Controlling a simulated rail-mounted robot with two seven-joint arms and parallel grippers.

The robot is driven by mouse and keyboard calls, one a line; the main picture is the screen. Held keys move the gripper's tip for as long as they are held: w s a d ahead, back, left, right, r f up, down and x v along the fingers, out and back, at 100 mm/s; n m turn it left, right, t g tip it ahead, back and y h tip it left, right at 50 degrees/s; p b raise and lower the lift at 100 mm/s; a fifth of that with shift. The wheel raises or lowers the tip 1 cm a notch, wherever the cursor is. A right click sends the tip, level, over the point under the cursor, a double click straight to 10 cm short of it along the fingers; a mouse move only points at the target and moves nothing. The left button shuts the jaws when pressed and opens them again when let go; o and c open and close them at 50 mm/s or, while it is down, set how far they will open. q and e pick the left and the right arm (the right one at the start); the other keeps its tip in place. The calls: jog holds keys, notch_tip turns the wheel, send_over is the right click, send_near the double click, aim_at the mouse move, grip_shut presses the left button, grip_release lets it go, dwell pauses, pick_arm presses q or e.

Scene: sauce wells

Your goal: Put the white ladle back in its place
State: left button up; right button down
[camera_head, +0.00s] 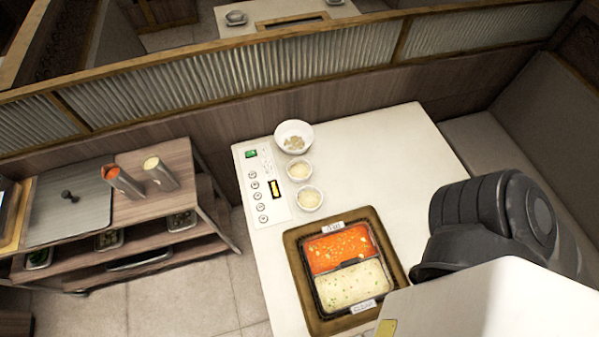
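I cannot make out a white ladle in this view; it may be outside the frame or hidden. Two tilted metal cylinders stand on the side cart: one with a red top (115,172) and one with a cream top (152,163). The hot pot (314,284) sits in a brown-framed recess in the white table, with red broth on its far side and pale broth on its near side. A small label lies at the far edge and another at the near edge. Neither gripper shows. My dark and white arm links cover the lower right.
The white table (373,153) holds a white bowl (294,124) and two small dishes (299,170) (309,198) beside a button panel (262,189). The wooden cart (172,199) stands left, across a floor gap. A bench (485,143) is at right. The table's far right is clear.

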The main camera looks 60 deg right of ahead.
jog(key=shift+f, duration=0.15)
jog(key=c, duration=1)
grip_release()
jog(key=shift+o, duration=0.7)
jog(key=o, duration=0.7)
